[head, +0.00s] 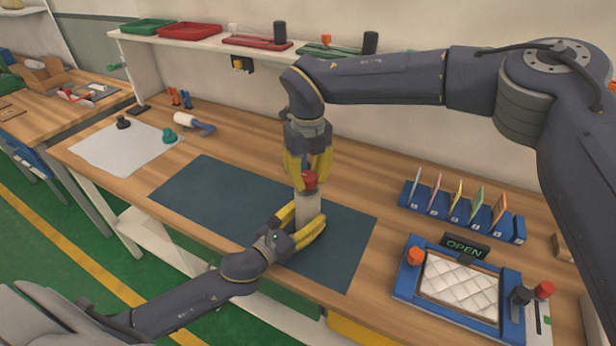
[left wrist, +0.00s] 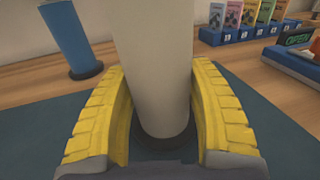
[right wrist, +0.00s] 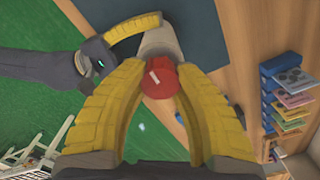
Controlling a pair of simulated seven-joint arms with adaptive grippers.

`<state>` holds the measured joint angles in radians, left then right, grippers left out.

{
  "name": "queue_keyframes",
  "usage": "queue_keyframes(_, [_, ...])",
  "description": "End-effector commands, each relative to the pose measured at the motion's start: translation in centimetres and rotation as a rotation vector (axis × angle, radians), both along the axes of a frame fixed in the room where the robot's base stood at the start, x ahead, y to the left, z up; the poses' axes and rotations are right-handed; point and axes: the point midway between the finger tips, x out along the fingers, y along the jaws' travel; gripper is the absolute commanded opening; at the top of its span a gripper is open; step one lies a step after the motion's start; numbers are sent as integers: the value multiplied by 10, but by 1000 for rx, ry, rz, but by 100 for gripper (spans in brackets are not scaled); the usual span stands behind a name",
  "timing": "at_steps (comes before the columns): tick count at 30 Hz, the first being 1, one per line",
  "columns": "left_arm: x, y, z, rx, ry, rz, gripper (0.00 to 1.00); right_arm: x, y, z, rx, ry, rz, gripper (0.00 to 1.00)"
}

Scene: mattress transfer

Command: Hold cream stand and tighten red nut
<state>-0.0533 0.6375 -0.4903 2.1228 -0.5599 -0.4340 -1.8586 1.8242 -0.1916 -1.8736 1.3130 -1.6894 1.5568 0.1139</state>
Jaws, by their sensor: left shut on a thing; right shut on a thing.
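The cream stand (head: 308,209) stands upright on the dark blue mat (head: 205,196). The red nut (head: 310,181) sits at its top. My left gripper (head: 303,223) is shut on the lower part of the stand, with a yellow finger on each side in the left wrist view (left wrist: 160,85). My right gripper (head: 309,172) comes from above, shut on the red nut. In the right wrist view the nut (right wrist: 160,82) shows a white mark between the yellow fingers. The thread under the nut is hidden.
A blue cylinder (left wrist: 66,38) on a dark base stands behind the stand. To the right are a blue card rack (head: 462,215) and a blue tray (head: 410,285) with a quilted white pad. White paper (head: 125,150) lies left. A shelf (head: 200,45) runs along the back.

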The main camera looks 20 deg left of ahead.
Motion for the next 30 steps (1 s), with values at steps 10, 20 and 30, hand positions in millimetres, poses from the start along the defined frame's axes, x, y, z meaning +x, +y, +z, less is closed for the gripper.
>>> queue_keyframes(10, [1, 1, 3, -1, -5, 2, 8, -1, 0, -1, -3, 2, -326, 0])
queue_keyframes(20, [1, 1, 3, -1, -5, 2, 8, -2, 0, -1, -2, 3, -579, 0])
queue_keyframes(30, [1, 1, 3, -1, -6, 2, 8, -2, 1, -1, -3, 3, -722, 0])
